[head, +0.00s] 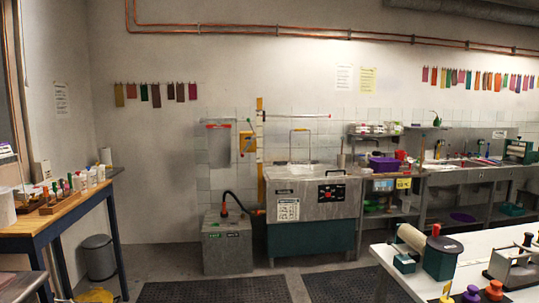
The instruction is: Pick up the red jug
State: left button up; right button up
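A small red object (400,155), perhaps the red jug, stands on the metal side bench right of the steel vat, behind and just right of a purple tub (384,165). It is far off and small, so its handle and spout cannot be made out. Neither of my grippers is in view.
A steel vat (312,205) and a grey box (227,243) stand against the back wall. A blue-framed table (75,210) is at left, with a grey bin (98,257) beside it. A white worktable (480,262) fills the lower right. Floor with dark mats (215,290) lies between.

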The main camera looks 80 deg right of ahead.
aim_at(399, 155)
jog(key=z, duration=3.7)
jog(key=i+j+u, duration=0.35)
jog(key=i, duration=0.3)
jog(key=i+u, duration=0.4)
jog(key=i, duration=0.25)
jog(key=i+u, duration=0.35)
jog(key=i, duration=0.35)
jog(key=i+z, duration=0.1)
jog(key=i, duration=1.5)
jog(key=i+l+z, duration=0.1)
jog(key=i+z, duration=0.4)
jog(key=i+j+z, duration=0.1)
jog(key=i+z, duration=0.4)
jog(key=i+j+z, duration=0.3)
jog(key=i+z, duration=0.15)
jog(key=i, duration=0.05)
